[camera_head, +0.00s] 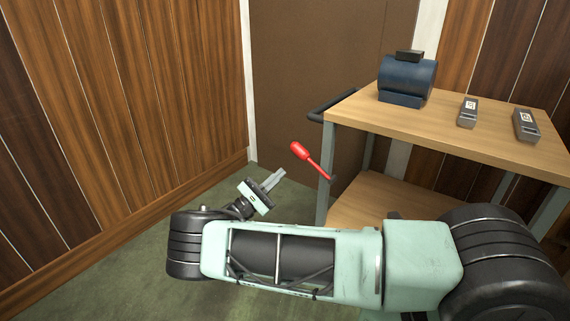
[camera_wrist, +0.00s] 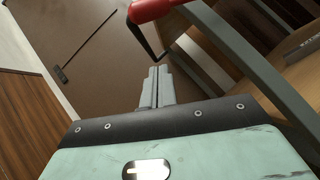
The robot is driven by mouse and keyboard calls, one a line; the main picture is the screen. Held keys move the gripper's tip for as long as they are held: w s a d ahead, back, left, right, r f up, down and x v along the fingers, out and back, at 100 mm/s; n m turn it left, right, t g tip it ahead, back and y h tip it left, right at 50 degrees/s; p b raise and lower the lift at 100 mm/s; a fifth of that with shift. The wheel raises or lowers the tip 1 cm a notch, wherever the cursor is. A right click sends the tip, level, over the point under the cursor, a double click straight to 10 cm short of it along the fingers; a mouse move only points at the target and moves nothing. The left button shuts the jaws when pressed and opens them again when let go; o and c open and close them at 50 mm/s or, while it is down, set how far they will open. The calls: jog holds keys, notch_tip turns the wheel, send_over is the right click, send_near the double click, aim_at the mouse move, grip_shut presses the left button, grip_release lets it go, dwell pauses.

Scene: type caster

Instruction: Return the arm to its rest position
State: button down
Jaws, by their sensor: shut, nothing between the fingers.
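My gripper (camera_head: 273,179) is shut and empty, held out in front of the cart above the green floor. Its closed fingers also show in the wrist view (camera_wrist: 156,88). My pale green arm crosses the lower part of the head view. What supports the red-handled tool is not clear.
A wooden-topped cart (camera_head: 457,118) stands at the right, with a dark push handle (camera_head: 340,101) and a lower shelf (camera_head: 365,200). A blue machine (camera_head: 406,80) and two small grey labelled blocks (camera_head: 467,113) (camera_head: 525,125) rest on top. A plank wall (camera_head: 120,110) is at the left.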

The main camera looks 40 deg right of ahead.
jog(key=shift+v, duration=2.35)
jog(key=shift+d+r, duration=0.1)
